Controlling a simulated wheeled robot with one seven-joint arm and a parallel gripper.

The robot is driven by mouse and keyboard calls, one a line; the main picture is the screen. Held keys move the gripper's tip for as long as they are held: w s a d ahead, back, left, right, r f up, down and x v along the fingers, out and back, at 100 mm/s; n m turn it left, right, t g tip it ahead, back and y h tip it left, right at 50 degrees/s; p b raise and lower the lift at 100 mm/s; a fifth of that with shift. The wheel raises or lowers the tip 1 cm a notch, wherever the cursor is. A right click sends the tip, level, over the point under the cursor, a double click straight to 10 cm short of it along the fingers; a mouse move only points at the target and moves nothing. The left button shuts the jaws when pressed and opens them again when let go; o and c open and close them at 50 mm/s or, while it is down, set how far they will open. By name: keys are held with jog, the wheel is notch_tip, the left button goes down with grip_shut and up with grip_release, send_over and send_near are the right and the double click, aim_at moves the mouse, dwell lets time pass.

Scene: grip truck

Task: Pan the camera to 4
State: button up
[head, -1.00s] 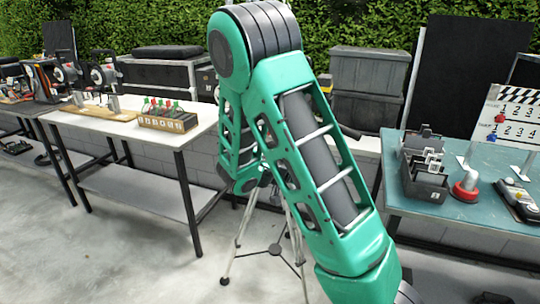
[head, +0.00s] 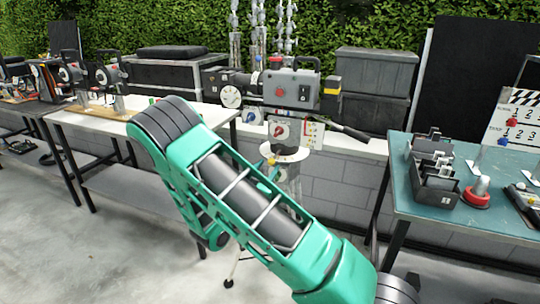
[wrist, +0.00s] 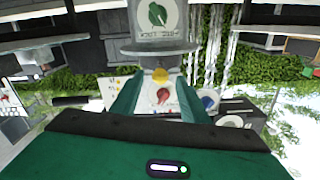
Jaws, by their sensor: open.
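The film camera (head: 290,88) stands in front of the back ledge, on a pale head above its tripod. A yellow knob (head: 271,161) shows just below, partly behind my arm. In the upside-down wrist view, my gripper (wrist: 159,92) is open, its green fingers spread with the yellow knob (wrist: 160,75) and the red knob (wrist: 163,96) seen between them. Contact cannot be told. A plate with a green dial (wrist: 158,14) shows there too. No pan number is readable.
A white table (head: 82,125) stands at left. Grey cases (head: 372,90) are behind. Front-left floor is clear.

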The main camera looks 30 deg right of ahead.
aim_at(280, 150)
jog(key=shift+w+d, duration=0.3)
jog(key=shift+d, duration=0.3)
jog(key=x, duration=0.9)
jog(key=shift+w+d, duration=0.1)
jog(key=shift+w, duration=0.3)
